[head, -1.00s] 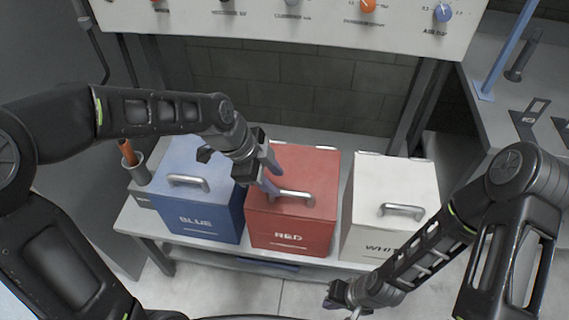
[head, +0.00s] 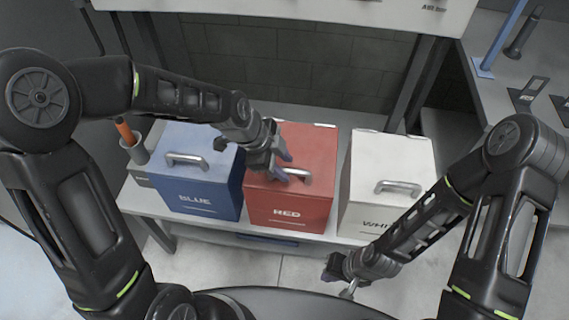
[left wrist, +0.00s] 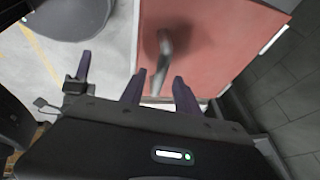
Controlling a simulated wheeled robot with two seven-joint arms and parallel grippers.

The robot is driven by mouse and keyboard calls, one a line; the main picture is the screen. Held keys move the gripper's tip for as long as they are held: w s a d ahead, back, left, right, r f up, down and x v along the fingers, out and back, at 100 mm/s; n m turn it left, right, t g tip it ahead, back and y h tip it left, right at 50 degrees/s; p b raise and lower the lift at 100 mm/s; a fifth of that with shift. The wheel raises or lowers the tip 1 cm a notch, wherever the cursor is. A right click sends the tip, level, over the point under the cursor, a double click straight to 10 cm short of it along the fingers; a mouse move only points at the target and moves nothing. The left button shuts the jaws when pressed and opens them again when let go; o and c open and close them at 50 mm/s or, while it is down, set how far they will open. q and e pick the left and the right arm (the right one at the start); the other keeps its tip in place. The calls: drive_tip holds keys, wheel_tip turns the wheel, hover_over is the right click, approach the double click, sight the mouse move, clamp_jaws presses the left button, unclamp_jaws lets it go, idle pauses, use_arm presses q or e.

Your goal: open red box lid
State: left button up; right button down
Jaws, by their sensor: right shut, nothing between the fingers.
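The red box (head: 290,205) stands in the middle of a low bench with its lid (head: 308,147) shut. A metal bar handle (head: 301,175) is on the lid, partly hidden by my left gripper. My left gripper (head: 285,163) is open at the handle's left end. In the left wrist view, the handle (left wrist: 165,55) lies just ahead of and between the spread fingers (left wrist: 158,90) over the red lid (left wrist: 205,40); contact cannot be told. My right gripper (head: 350,290) is shut and empty, low in front of the bench.
The blue box (head: 198,195) stands left of the red box and the white box (head: 375,205) right of it, both with shut lids. A grey cup (head: 136,150) with an orange-handled tool is at the far left. A side counter (head: 500,75) is at right.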

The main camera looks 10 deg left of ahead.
use_arm(q)
drive_tip(key=shift+d+f, duration=0.2)
drive_tip(key=shift+f, duration=0.25)
drive_tip(key=shift+c, duration=0.4)
clamp_jaws()
idle(0.8)
